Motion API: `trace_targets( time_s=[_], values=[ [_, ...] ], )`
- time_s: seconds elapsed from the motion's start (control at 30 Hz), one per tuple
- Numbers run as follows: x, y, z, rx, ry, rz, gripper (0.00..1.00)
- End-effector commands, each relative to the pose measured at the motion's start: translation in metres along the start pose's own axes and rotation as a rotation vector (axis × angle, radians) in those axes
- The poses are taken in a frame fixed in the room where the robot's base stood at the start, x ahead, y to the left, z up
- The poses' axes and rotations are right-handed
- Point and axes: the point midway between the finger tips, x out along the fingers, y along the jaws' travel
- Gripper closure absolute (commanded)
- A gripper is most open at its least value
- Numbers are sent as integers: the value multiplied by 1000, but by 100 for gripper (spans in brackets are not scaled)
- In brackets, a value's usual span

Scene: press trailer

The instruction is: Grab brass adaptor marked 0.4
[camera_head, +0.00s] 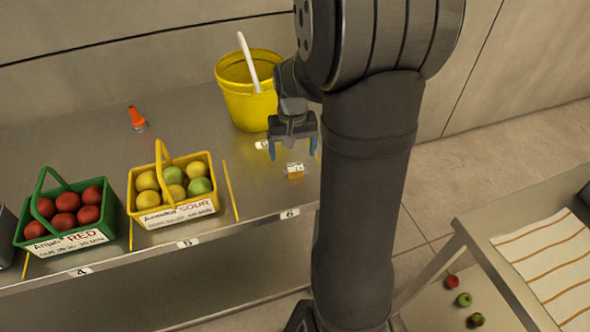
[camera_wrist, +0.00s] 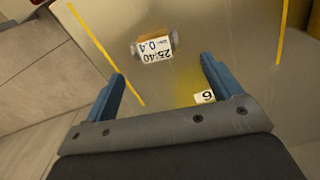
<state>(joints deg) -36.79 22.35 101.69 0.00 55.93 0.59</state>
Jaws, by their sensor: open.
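The brass adaptor (camera_head: 296,176) lies on the grey metal shelf in the head view, with a white label on it. In the wrist view the adaptor (camera_wrist: 170,38) is near the top middle, and its label reads 25:40 and 0.4, upside down. My gripper (camera_head: 295,150) is open and empty, its blue fingers pointing down just behind the adaptor in the picture. In the wrist view my gripper (camera_wrist: 165,72) has its fingers wide apart, and the adaptor shows beyond the fingertips, between their lines. The height gap is hard to tell.
A yellow bucket (camera_head: 250,105) stands behind my gripper. A small white item (camera_head: 262,145) lies left of the fingers. A yellow basket (camera_head: 178,212), a green basket (camera_head: 68,243) and an orange-capped bottle (camera_head: 137,118) are further left. Yellow strips (camera_head: 230,190) divide the shelf.

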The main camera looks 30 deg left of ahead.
Motion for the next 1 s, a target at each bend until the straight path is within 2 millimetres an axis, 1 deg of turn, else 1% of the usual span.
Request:
trace_targets(
  time_s=[0.07,0.2,0.33,0.43,0.67,0.7,0.77,0.9,0.93,1.0],
  values=[
    [7,1,1,0,-2,0,16],
    [28,4,4,1,-5,0,16],
    [45,4,4,0,-3,0,16],
    [51,4,3,0,-1,0,16],
    [52,4,3,0,0,-1,16],
    [52,4,3,0,0,-1,24],
    [52,4,3,0,0,-1,36],
    [51,4,3,0,0,-1,64],
    [51,4,3,0,0,-1,68],
    [51,4,3,0,0,-1,68]
  ],
)
